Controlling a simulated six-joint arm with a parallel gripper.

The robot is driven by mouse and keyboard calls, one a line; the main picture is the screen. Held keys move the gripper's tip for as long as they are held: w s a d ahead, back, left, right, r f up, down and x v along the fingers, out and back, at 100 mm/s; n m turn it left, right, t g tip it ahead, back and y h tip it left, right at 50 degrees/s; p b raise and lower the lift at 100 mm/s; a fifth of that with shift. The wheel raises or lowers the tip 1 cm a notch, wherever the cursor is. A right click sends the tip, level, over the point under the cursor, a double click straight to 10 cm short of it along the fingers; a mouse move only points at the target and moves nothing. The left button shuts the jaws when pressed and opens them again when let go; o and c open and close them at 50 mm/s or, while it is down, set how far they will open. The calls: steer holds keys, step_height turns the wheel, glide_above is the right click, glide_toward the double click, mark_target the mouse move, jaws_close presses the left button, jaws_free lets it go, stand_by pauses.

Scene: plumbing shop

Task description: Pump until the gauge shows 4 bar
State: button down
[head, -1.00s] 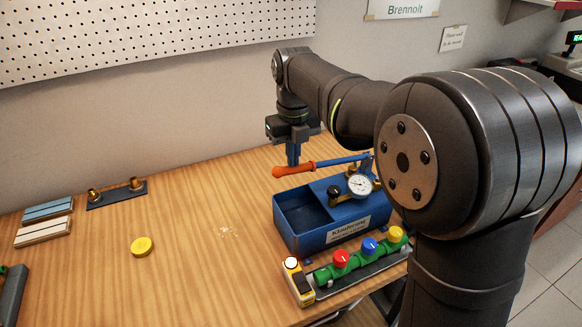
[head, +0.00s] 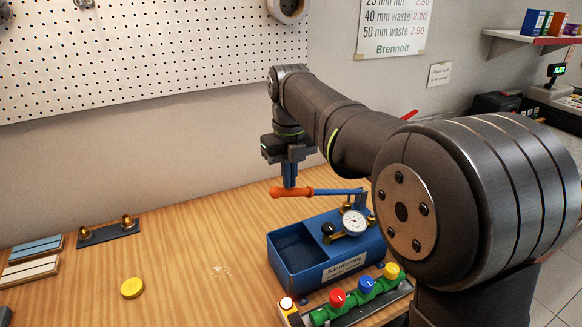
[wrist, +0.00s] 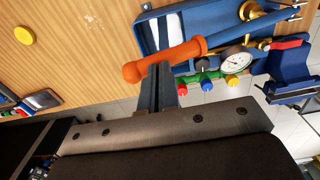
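The blue test pump (head: 285,275) stands on the bench as an open trough. Its lever (head: 338,191) is blue with an orange handle (head: 305,191), and lies about level above the trough. My gripper (head: 290,186) points down with its fingertips at the handle and appears shut on it; the far finger is partly hidden. The wrist view shows the handle (wrist: 183,55) across my fingertips (wrist: 158,72). The round white gauge (head: 354,222) sits on the pump and shows again in the wrist view (wrist: 236,63). Its dark needle is visible, but the figures are too small to read.
A yellow disc (head: 132,288) and a bracket with brass fittings (head: 108,232) lie left. The bench between is mostly clear.

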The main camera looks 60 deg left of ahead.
step_height(320, 180, down, 10)
steer(key=s+r, duration=0.1)
steer(key=r, duration=0.4)
steer(key=w+r, duration=0.1)
steer(key=r, duration=0.6)
steer(key=shift+w+r, duration=0.3)
steer(key=shift+r, duration=0.1)
steer(key=shift+s+f, duration=0.25)
steer(key=shift+f, duration=1.2)
steer(key=shift+s+f, duration=0.2)
steer(key=shift+f, duration=1.3)
steer(key=shift+s+f, duration=0.25)
steer(key=shift+f, duration=1.2)
steer(key=r, duration=0.2)
steer(key=w+r, duration=0.1)
steer(key=r, duration=0.5)
steer(key=shift+w+r, duration=0.2)
steer(key=shift+w, duration=0.05)
steer(key=shift+r, duration=0.15)
